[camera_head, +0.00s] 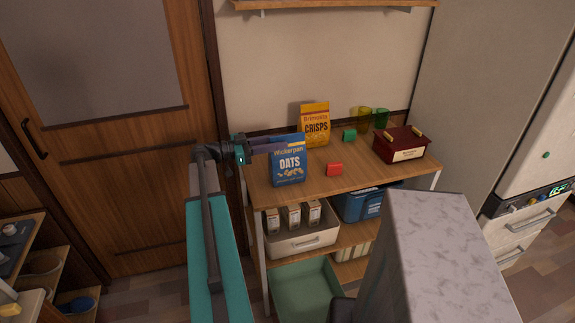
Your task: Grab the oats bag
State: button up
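The oats bag (288,168) is a blue bag lettered "OATS". It stands upright near the front left of the wooden shelf unit's top (350,178). My gripper (243,152) is at the left end of this top, left of the oats bag, at the end of my teal arm. It is small and dark here, and its fingers cannot be made out clearly. A gap shows between it and the front of the oats bag. A darker blue-purple packet (265,146) is partly hidden behind the oats bag, close to my gripper.
A yellow crisps bag (315,125), a green block (349,135), a red block (334,170), green and yellow glasses (381,119) and a dark red box (401,144) share the top. A wall shelf (335,5) hangs above. A wooden door (120,150) is left.

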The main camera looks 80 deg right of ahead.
jog(key=p+x, duration=0.1)
jog(key=x, duration=0.2)
jog(key=shift+a+r, duration=0.15)
jog(key=shift+r, duration=0.05)
jog(key=shift+s+d+f+p, duration=0.15)
jog(key=shift+s+d+p, duration=0.2)
jog(key=shift+s, duration=0.2)
grip_shut()
jog(key=shift+a, duration=0.1)
dwell(1.1)
